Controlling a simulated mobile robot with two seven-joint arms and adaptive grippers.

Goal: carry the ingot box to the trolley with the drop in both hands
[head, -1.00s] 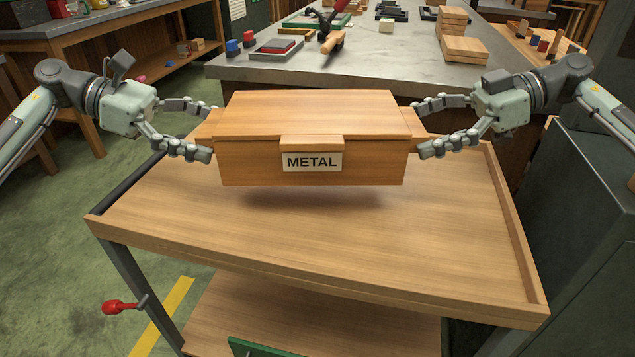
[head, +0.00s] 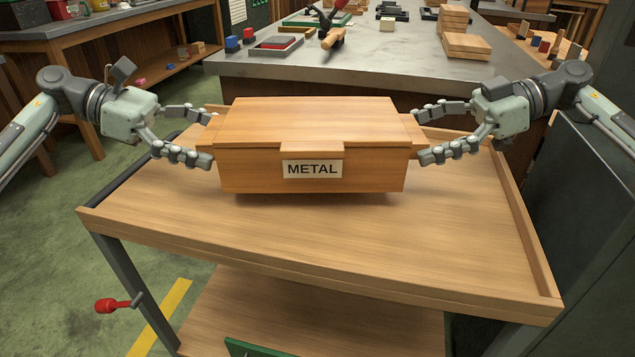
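The ingot box (head: 310,120), a lidded wooden box labelled METAL, is level over the middle of the trolley top (head: 330,245). A narrow dark shadow lies just under its front edge; I cannot tell whether its bottom touches the trolley. My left gripper (head: 211,136) has its fingers around the grip at the box's left end. My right gripper (head: 419,135) has its fingers around the right-end grip. The far fingertips are partly hidden. The wooden trolley has low rims, a grey metal leg and a red-knobbed lever (head: 112,305) at its left.
A grey-topped workbench (head: 390,70) with tools, trays and wood blocks stands behind the trolley. A dark green cabinet (head: 590,190) is close on the right. A wooden bench (head: 100,40) stands at the back left. Green floor (head: 50,240) is open at left.

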